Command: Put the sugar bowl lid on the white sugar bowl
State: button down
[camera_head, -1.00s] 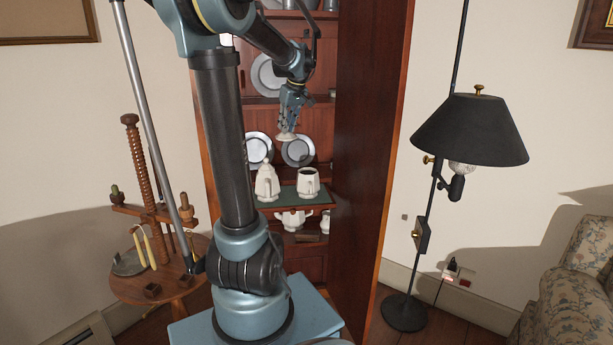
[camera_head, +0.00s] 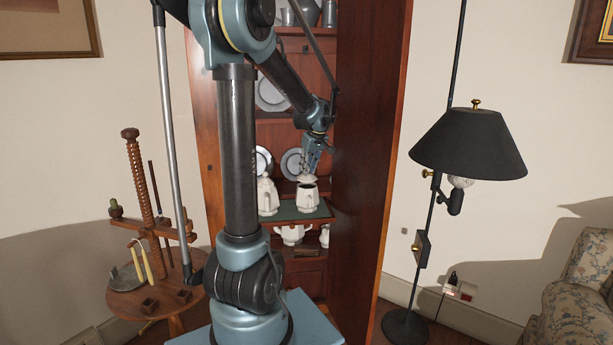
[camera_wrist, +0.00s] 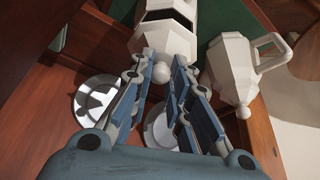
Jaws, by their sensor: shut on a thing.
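The white sugar bowl (camera_head: 307,200) stands upright on the green-topped shelf, its dark opening facing up. My gripper (camera_head: 312,168) is just above and behind the bowl in the head view. It is shut on the white sugar bowl lid (camera_head: 307,178), which hangs close over the far side of the opening. In the wrist view my gripper (camera_wrist: 164,80) has the lid's round knob (camera_wrist: 162,73) between its fingertips. The lid's body (camera_wrist: 170,42) overlaps the bowl (camera_wrist: 188,7), whose dark opening still partly shows. I cannot tell whether lid and rim touch.
A tall white lidded pot (camera_head: 266,198) stands on the same shelf, left of the bowl. Plates (camera_head: 291,163) lean behind. The cabinet's tall wooden side (camera_head: 365,170) rises close to my gripper's right. More white crockery (camera_head: 292,234) is on the shelf below.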

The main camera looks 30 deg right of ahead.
jog(key=shift+f, duration=1.45)
jog(key=c, duration=1.5)
grip_release()
